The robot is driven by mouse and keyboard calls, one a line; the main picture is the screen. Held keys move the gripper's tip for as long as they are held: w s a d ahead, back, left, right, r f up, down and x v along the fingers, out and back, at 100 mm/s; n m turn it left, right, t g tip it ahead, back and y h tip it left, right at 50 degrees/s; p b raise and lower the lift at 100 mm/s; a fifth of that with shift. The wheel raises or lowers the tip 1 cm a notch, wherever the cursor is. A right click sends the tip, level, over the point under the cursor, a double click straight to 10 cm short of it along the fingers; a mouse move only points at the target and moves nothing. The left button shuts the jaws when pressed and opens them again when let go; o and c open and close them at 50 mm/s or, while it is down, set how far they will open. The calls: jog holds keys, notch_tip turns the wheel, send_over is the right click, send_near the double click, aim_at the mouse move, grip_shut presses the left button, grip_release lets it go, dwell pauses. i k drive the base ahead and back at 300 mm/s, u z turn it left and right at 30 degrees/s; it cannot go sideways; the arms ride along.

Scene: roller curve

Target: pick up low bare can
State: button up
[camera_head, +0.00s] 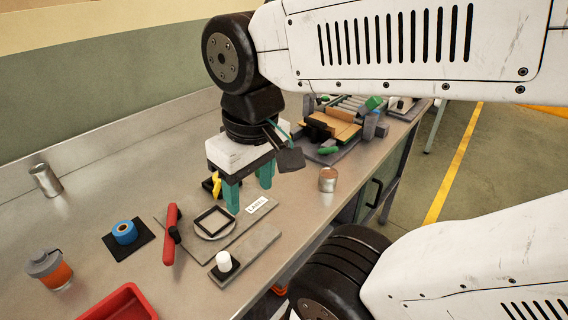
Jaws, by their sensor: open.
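A low bare metal can (328,180) stands upright on the grey bench near its front edge, right of the picture's middle. It has a coppery, shiny side and a pale top. My gripper (250,198) has two teal fingers spread apart with nothing between them. It points down over the bench, to the left of the low can and clear of it. A taller bare can (45,180) stands at the far left by the back ledge.
Below my gripper lie a grey labelled board with a square-framed disc (214,223), a red-handled tool (170,235) and a white cap (223,261). Blue tape (124,232), an orange cup (50,270) and a red tray (122,304) are left. A cluttered roller fixture (335,130) stands behind the low can.

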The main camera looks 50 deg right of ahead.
aim_at(328, 176)
jog(key=k, duration=1)
jog(key=u, duration=0.6)
jog(key=i, duration=0.75)
jog(key=z, duration=0.75)
